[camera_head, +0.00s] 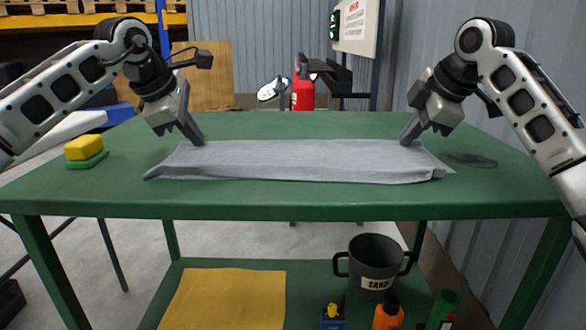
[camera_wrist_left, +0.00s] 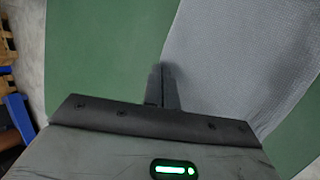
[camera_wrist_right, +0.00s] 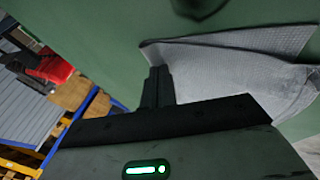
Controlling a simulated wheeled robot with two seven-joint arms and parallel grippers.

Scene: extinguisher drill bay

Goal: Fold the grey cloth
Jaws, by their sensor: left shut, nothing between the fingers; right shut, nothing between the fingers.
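The grey cloth (camera_head: 300,162) lies on the green table as a long, wide strip with slightly rumpled edges. Its right front corner looks layered. It also shows in the left wrist view (camera_wrist_left: 245,60) and in the right wrist view (camera_wrist_right: 235,70). My left gripper (camera_head: 198,141) is shut and empty, its tip at the cloth's far left corner. My right gripper (camera_head: 407,141) is shut and empty, its tip at the far right corner. Whether either tip touches the cloth I cannot tell.
A yellow sponge (camera_head: 84,147) sits on a green pad (camera_head: 88,161) at the table's left. A dark oval mark (camera_head: 472,160) lies right of the cloth. The green table (camera_head: 290,200) is clear in front. A lower shelf holds a yellow cloth (camera_head: 225,298) and a sand bucket (camera_head: 374,262).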

